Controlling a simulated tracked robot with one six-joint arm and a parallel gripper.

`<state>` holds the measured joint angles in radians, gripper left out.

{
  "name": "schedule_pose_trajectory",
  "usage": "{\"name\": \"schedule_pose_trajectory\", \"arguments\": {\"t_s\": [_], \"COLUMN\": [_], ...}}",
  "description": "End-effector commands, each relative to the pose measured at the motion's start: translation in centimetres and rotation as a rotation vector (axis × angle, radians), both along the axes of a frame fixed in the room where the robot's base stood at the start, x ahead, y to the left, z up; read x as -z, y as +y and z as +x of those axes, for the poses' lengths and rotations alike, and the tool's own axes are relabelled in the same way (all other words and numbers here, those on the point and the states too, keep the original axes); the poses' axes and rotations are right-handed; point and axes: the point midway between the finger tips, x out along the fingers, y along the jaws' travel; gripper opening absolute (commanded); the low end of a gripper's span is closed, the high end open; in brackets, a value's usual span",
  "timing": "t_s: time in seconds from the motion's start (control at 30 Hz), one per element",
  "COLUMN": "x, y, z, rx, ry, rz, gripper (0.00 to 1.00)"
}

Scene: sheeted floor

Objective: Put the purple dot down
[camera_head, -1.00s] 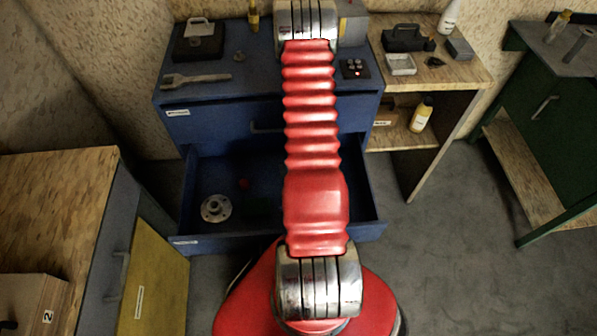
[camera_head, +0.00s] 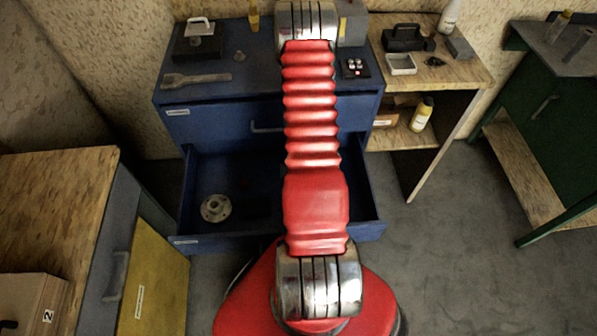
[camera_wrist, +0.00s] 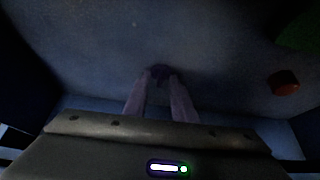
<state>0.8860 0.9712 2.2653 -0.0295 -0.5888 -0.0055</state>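In the wrist view the purple dot (camera_wrist: 160,71) is a small dark disc between the tips of my gripper (camera_wrist: 160,78). Both fingertips appear to touch its sides, so my gripper looks shut on it. The view is dim, and I cannot tell whether the dot rests on the blue surface (camera_wrist: 110,50) behind it or is held just off it. In the head view my arm hides the gripper and the purple dot.
A red dot (camera_wrist: 283,82) lies at the right in the wrist view, with a green patch (camera_wrist: 303,30) above it. In the head view the open blue drawer (camera_head: 200,243) holds a round metal flange (camera_head: 215,207). A wrench (camera_head: 196,80) lies on the blue cabinet top.

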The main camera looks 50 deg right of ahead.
Motion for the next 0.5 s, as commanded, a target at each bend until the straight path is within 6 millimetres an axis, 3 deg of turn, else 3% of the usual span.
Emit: {"name": "schedule_pose_trajectory", "arguments": {"t_s": [0.5], "x": [-4.1], "y": [1.5], "z": [-1.3], "rx": [0.0], "ry": [-0.001], "rz": [-0.002], "gripper": [0.24]}}
